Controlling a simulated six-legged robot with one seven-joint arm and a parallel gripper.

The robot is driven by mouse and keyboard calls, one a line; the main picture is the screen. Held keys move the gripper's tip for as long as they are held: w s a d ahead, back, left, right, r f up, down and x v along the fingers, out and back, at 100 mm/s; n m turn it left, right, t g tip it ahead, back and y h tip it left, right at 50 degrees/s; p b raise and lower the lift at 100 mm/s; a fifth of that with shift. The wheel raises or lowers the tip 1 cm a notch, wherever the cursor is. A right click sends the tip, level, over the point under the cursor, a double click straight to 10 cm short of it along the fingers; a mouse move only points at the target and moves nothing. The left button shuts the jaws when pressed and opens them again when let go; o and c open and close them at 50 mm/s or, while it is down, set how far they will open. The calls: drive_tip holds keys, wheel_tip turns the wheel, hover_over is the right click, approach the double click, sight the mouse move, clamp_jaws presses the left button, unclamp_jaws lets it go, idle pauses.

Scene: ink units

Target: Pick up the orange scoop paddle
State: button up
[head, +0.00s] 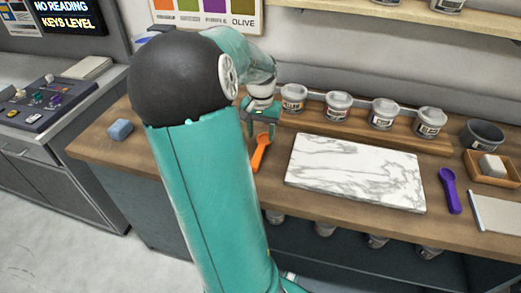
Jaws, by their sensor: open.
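The orange scoop paddle (261,152) lies on the wooden counter, just left of the white marble slab. Its lower end reaches toward the counter's front edge. My gripper (262,131) is over the paddle's upper end, with its teal fingers pointing down. It is open. The paddle's upper end is partly hidden by the gripper, and I cannot tell whether the fingers touch it. My teal arm with its black joint fills the left middle of the view.
The marble slab (355,172) lies right of the paddle. Several lidded tubs (338,106) stand on a raised wooden strip behind. A purple scoop (449,190) lies to the right, near a wooden tray (485,179) and a dark bowl (483,136). A blue block (120,130) sits at the left.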

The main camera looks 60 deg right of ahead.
sight(260, 149)
wheel_tip(260, 149, down, 6)
drive_tip(key=shift+w+f, duration=0.15)
drive_tip(key=shift+f, duration=0.1)
clamp_jaws()
idle(0.3)
